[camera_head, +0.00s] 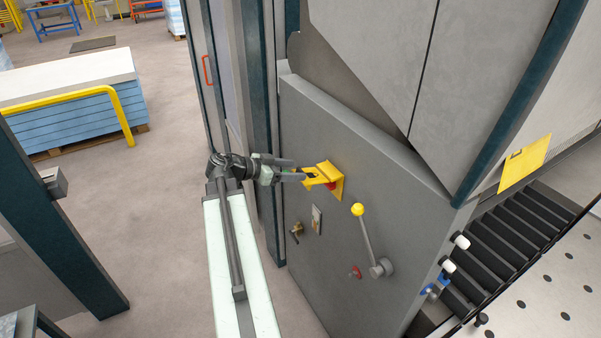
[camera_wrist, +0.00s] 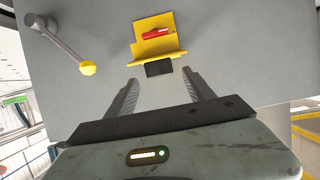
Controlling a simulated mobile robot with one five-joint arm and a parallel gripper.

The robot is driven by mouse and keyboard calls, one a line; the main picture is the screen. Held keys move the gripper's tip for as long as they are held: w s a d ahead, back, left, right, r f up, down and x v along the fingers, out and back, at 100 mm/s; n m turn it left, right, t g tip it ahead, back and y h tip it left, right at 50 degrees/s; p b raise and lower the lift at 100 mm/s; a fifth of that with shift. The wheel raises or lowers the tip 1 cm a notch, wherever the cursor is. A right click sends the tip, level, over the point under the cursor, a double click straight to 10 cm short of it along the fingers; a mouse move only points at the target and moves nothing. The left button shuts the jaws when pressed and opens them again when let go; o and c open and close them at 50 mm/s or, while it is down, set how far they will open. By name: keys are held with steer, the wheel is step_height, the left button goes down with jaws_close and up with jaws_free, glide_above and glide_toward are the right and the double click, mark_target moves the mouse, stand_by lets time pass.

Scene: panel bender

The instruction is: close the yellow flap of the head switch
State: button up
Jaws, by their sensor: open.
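The head switch is a yellow plate (camera_head: 338,184) (camera_wrist: 146,26) on the grey panel, with a red switch part (camera_head: 331,186) (camera_wrist: 157,33) exposed. Its yellow flap (camera_head: 315,172) (camera_wrist: 157,51) stands open, sticking out from the panel. A dark tab (camera_wrist: 159,69) shows at the flap's edge in the wrist view. My gripper (camera_head: 302,171) (camera_wrist: 159,78) is open, its fingertips close to the flap's outer edge. In the wrist view one finger is on each side of the dark tab. I cannot tell whether they touch it.
A small plate (camera_head: 317,219), a brass key-like part (camera_head: 296,231) and a red knob (camera_head: 355,271) sit lower on the panel (camera_head: 320,270). A dark post (camera_head: 262,130) rises behind my arm.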

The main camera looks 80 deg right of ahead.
mark_target(300, 171)
steer(key=x, duration=0.3)
steer(key=shift+s+d+f+b, duration=0.2)
steer(key=shift+b, duration=0.2)
jaws_close()
